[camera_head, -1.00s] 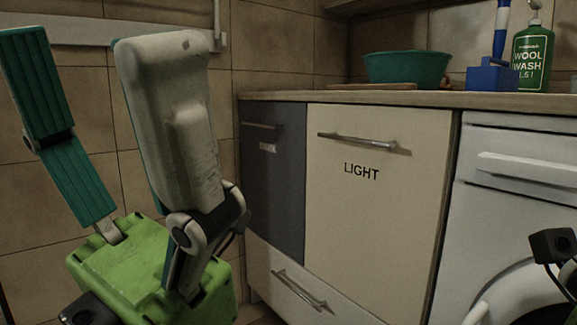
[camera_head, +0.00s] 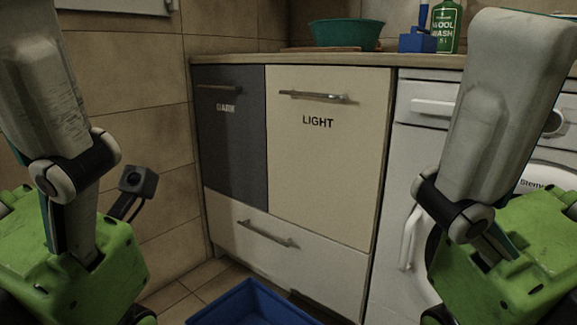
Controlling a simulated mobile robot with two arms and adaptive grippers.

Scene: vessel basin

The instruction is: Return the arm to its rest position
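My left gripper (camera_head: 70,235) is raised at the left edge, with a green body, a pale upright finger and a small black camera beside it. My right gripper (camera_head: 495,245) is raised at the right edge, in front of the washing machine. Only one finger of each shows clearly. The other fingers are hidden or out of frame, so their opening cannot be judged. No held object is visible in either gripper. Both appear clear of the cabinet front.
A cabinet with a dark door (camera_head: 232,150) and a LIGHT door (camera_head: 325,180) stands ahead, beside a washing machine (camera_head: 408,160). A blue bin (camera_head: 235,308) is low in front. The counter holds a green basin (camera_head: 346,34), a blue holder (camera_head: 417,43) and a wool wash bottle (camera_head: 446,30).

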